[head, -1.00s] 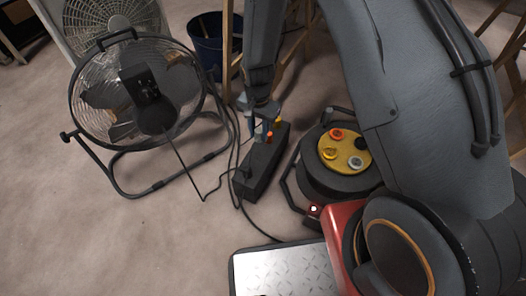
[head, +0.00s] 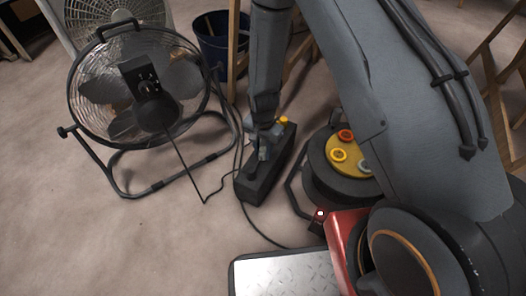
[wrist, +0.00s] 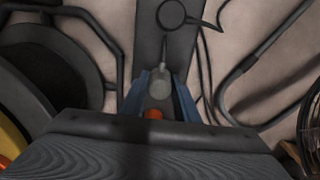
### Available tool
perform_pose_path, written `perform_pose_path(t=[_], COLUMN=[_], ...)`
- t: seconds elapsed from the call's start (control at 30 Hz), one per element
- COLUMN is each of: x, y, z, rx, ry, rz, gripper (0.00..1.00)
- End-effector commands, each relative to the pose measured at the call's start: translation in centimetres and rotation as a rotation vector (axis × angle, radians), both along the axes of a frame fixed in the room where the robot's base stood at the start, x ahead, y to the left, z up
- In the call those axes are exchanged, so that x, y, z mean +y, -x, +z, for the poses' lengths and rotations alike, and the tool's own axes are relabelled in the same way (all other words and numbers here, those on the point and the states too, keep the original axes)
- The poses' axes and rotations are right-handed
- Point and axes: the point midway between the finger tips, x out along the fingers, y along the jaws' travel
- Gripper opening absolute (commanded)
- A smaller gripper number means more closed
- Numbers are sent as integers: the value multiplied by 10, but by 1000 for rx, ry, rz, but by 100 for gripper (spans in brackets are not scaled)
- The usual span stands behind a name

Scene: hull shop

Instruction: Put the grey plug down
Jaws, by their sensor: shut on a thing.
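My gripper (wrist: 160,97) is shut on the grey plug (wrist: 160,84), between its blue fingers in the wrist view. The plug is over the long dark power strip (wrist: 149,24); I cannot tell whether it touches it. An orange plug (wrist: 153,114) shows just behind the grey one, partly hidden by my wrist. In the head view my gripper (head: 264,147) is at the middle of the power strip (head: 263,183) and mostly hides the grey plug. A yellow plug (head: 284,119) is at the strip's far end. A dark round plug (wrist: 171,14) is farther along the strip.
A cable reel (head: 322,181) with several coloured caps stands right of the strip. A floor fan (head: 137,95) stands left, its cable running towards the strip. A blue bucket (head: 215,45) is behind. A metal-topped platform (head: 285,272) is in front. Floor at left is clear.

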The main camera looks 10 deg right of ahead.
Motion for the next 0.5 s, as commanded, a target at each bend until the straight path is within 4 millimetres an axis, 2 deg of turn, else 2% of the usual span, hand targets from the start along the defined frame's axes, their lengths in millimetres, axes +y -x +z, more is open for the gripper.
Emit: perform_pose_path(t=[0.33,0.37,0.47,0.5], x=[0,0,0,0], y=[0,0,0,0], z=[-6,-6,-6,-6], rx=[0,0,0,0], ry=[0,0,0,0], rz=[0,0,0,0], gripper=[0,30,46,47])
